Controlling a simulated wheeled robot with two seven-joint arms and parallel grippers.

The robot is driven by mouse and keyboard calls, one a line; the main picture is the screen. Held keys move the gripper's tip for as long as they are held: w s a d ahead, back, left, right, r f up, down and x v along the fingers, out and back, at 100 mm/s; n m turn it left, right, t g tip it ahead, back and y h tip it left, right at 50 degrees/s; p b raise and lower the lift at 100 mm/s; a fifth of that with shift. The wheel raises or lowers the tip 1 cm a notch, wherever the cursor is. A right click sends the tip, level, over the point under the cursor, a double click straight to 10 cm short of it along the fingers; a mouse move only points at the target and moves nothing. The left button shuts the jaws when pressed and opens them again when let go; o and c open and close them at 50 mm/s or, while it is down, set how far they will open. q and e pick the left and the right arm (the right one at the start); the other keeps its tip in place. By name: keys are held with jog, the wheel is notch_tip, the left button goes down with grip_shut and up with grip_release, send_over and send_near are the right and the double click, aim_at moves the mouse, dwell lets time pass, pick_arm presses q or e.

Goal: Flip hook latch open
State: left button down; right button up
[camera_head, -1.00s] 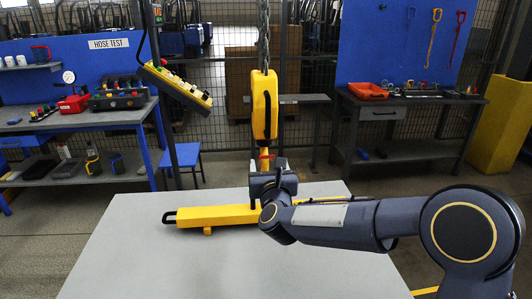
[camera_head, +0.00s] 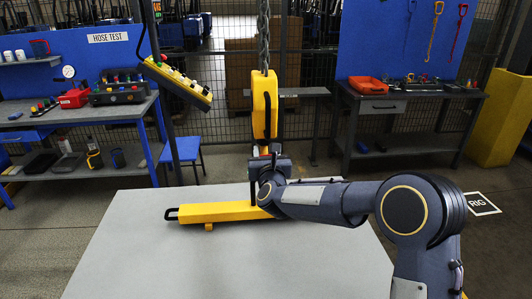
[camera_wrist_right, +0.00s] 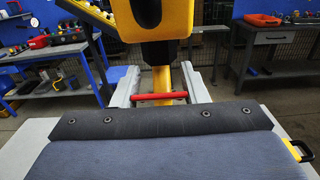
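A yellow hook block (camera_head: 264,100) hangs from a chain in the head view, above the far side of the grey table. In the right wrist view, the block's lower part (camera_wrist_right: 153,18) is at the top, with a yellow hook shank (camera_wrist_right: 162,78) below. A red latch bar (camera_wrist_right: 160,97) crosses the shank. My right gripper (camera_wrist_right: 160,82) is open, with one pale finger on each side of the shank and latch. Whether the fingers touch the latch cannot be told. In the head view my right gripper (camera_head: 268,166) hides the hook's lower part. My left gripper is not in view.
A yellow beam (camera_head: 215,212) with a black end handle lies on the grey table (camera_head: 200,265), just under my right gripper. The near table is clear. A yellow button pendant (camera_head: 178,84) hangs at left. Workbenches stand at back left and right (camera_head: 400,103).

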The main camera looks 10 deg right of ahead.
grip_shut()
jog(key=w+r+g+p, duration=0.1)
jog(key=g+p, duration=0.1)
jog(key=p, duration=0.3)
jog(key=shift+r, duration=0.25)
jog(key=shift+w+f+g+p, duration=0.15)
jog(key=shift+g+p, duration=0.25)
jog(key=shift+p, duration=0.05)
jog(key=shift+f, duration=0.1)
jog(key=o, duration=0.6)
grip_release()
